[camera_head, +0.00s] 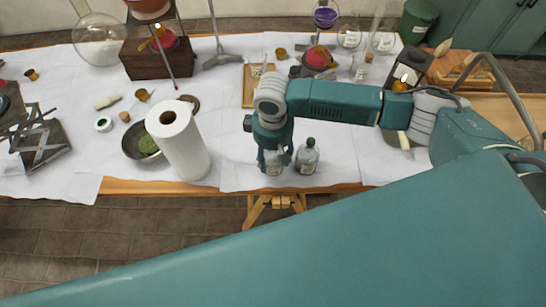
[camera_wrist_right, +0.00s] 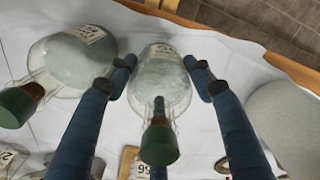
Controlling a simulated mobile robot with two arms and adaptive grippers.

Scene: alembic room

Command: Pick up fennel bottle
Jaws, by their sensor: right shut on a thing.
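My right gripper (camera_head: 275,163) points down at the front edge of the table. In the right wrist view its two blue fingers (camera_wrist_right: 168,78) are shut on a clear glass bottle (camera_wrist_right: 163,80) with a green stopper and pale contents. The bottle also shows partly between the fingers in the head view (camera_head: 273,169). It stands upright at the white cloth, and I cannot tell whether it is lifted. Its label is too small to read, so I cannot confirm it is fennel. A similar bottle (camera_head: 307,158) stands just to the right, apart from it. My left gripper is out of view.
A white paper roll (camera_head: 180,143) stands left of the gripper, beside a dark bowl (camera_head: 138,143) with green stuff. A wooden tray (camera_head: 251,84) lies behind. Flasks and a wooden box (camera_head: 146,60) stand farther back. The cloth between the roll and gripper is clear.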

